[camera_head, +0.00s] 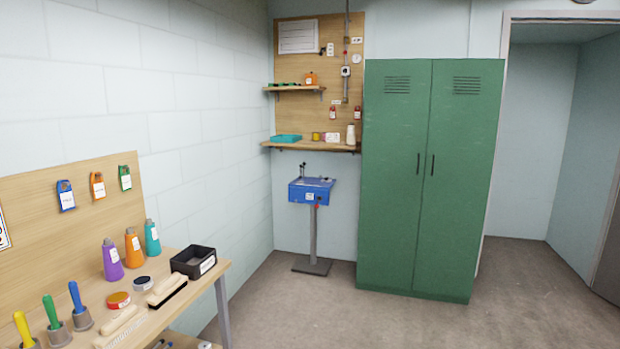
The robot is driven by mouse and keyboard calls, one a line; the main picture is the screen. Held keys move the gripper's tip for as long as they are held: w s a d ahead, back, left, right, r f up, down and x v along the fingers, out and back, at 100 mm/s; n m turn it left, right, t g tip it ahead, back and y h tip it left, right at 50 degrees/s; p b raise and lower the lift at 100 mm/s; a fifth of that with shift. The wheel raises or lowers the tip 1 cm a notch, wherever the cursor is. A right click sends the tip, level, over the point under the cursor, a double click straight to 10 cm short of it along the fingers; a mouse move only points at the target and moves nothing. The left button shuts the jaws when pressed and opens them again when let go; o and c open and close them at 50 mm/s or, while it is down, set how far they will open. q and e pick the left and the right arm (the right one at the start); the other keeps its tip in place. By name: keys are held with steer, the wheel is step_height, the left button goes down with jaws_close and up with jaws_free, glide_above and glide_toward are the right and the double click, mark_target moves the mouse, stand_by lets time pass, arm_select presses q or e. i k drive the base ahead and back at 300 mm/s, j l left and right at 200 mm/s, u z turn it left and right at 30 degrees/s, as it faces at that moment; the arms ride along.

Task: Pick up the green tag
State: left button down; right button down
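The green tag (125,178) hangs on the wooden back panel (35,200) of the workbench at the left. It is the rightmost of three tags in a row and has a white label on its front. An orange tag (97,186) hangs just left of it, and a blue tag (66,196) hangs further left. Neither of my grippers shows clearly in this view.
A blue basin stand (312,190) and green locker (432,180) stand behind. Floor (400,325) right of the bench is clear.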

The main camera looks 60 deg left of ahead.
mark_target(125, 180)
steer(key=j+u, duration=0.1)
steer(key=u, duration=3.75)
steer(key=i+l+u, duration=0.2)
steer(key=l+u, duration=0.25)
steer(key=l, duration=0.2)
steer(key=i+l+u, duration=0.1)
steer(key=l+u, duration=0.35)
steer(key=l, duration=0.2)
steer(key=l+u, duration=0.4)
steer(key=l, duration=0.3)
